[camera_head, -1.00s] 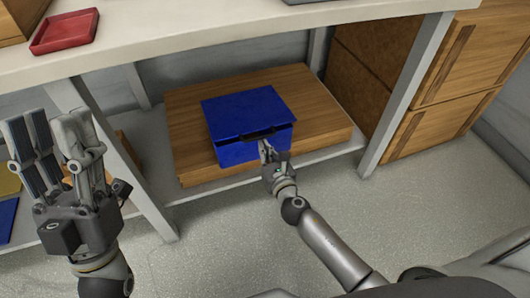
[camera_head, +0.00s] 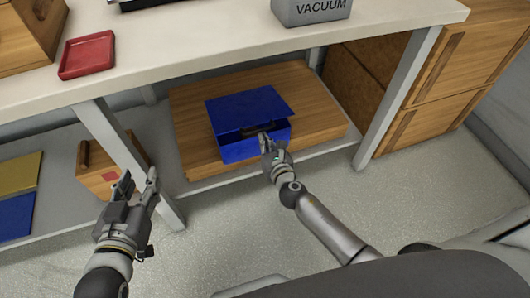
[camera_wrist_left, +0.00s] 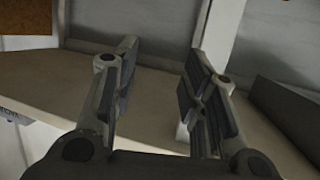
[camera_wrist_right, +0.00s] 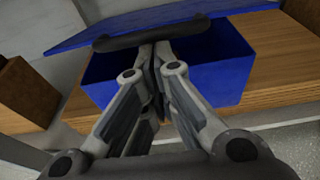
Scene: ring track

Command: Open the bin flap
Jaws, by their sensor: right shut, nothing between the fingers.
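The blue bin (camera_head: 240,148) stands on a wooden board on the low shelf in the head view. Its blue flap (camera_head: 247,108) is the lid on top, with a dark handle (camera_head: 258,131) at its front edge. The flap's front edge is raised and a gap shows under it. My right gripper (camera_head: 265,141) is shut and empty at the bin's front, by the handle. In the right wrist view its fingertips (camera_wrist_right: 156,62) are just under the dark handle (camera_wrist_right: 150,36); I cannot tell if they touch. My left gripper (camera_head: 140,185) is open and empty, left of the bin.
The white tabletop (camera_head: 200,45) overhangs the shelf, with a red tray (camera_head: 87,54) and a grey vacuum box (camera_head: 311,10) on it. A table leg (camera_head: 130,160) stands between my left gripper and the bin. A small wooden box (camera_head: 100,168) is on the shelf.

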